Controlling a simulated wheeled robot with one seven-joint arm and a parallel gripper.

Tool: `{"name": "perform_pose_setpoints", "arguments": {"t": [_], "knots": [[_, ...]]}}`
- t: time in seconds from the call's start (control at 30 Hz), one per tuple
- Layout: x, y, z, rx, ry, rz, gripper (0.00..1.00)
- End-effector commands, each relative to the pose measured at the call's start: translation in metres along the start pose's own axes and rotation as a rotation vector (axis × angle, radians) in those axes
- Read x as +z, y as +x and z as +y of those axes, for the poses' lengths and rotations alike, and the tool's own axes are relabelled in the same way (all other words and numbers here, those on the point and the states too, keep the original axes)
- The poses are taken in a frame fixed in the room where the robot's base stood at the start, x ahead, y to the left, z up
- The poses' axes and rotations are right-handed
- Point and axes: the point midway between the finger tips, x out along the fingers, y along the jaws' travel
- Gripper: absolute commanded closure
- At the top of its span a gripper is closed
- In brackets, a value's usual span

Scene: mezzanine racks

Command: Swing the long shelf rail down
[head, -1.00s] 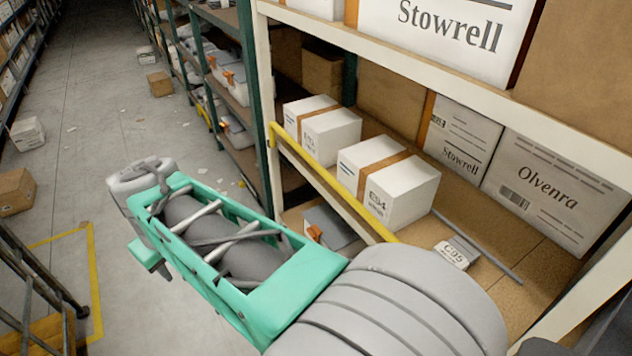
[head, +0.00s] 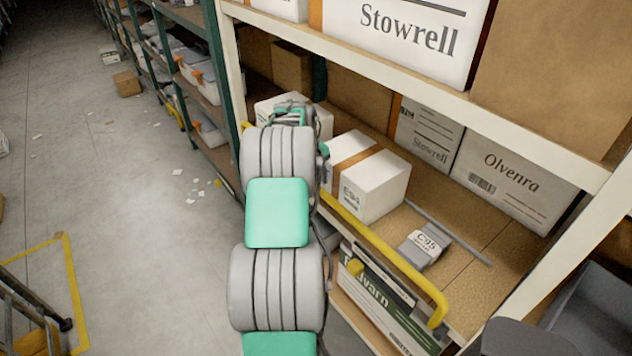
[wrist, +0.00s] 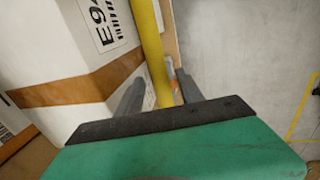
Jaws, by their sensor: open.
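The long yellow shelf rail (head: 385,240) runs slantwise along the front of the open shelf, in front of the white boxes. Its near right end bends down at a hooked bracket. My arm hides its middle-left part in the head view. In the wrist view the rail (wrist: 149,45) comes down from the top and passes between the two dark fingers of my gripper (wrist: 160,92). The fingers are apart, one on each side of it; I cannot tell whether they touch it. My gripper's fingers are hidden behind my arm in the head view.
A white box marked E94 (head: 372,185) stands close behind the rail, also beside my gripper in the wrist view (wrist: 60,60). A small C95 box (head: 422,247) lies on the shelf. A green-and-white Tolvarn box (head: 385,305) sits below. The aisle floor (head: 130,220) at left is mostly clear.

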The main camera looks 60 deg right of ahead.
Motion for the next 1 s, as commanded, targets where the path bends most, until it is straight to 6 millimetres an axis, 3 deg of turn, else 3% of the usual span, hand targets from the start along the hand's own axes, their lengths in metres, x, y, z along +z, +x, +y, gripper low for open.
{"name": "perform_pose_setpoints", "arguments": {"t": [0.3,0.83,1.0], "knots": [[-0.0001,0.0070,-0.0001,0.001,0.001,0.001,0.56],[-0.0002,0.0064,0.0000,0.001,0.001,0.001,0.99],[-0.0002,0.0063,0.0002,0.001,0.001,0.002,1.00]]}}
